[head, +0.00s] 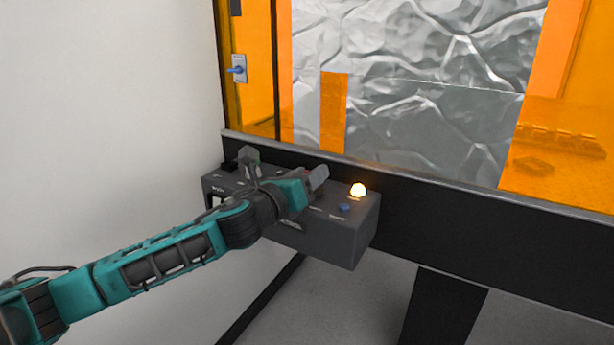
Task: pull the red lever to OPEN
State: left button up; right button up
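A dark grey control box (340,237) is fixed below the window frame. My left arm comes in from the left and reaches across the top of the box. My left gripper (317,180) is over the box's top, and its finger gap is too small and too covered to read. A small reddish patch shows beside the fingers; I cannot tell whether it is the red lever or whether the gripper touches it. The lever's position and the OPEN mark cannot be read. My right gripper is not in view.
A glowing lamp (358,189) and a blue button (344,208) are on the box's right end, close to the gripper. Behind stands an orange window with a crumpled silver sheet (420,70). A blue-handled latch (238,69) is at upper left. A white wall (100,110) borders the left.

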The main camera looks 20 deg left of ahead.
pick_arm(q)
jog(key=s+a, duration=0.1)
jog(key=s, duration=1.1)
jog(key=shift+s+a, duration=0.4)
dwell(0.3)
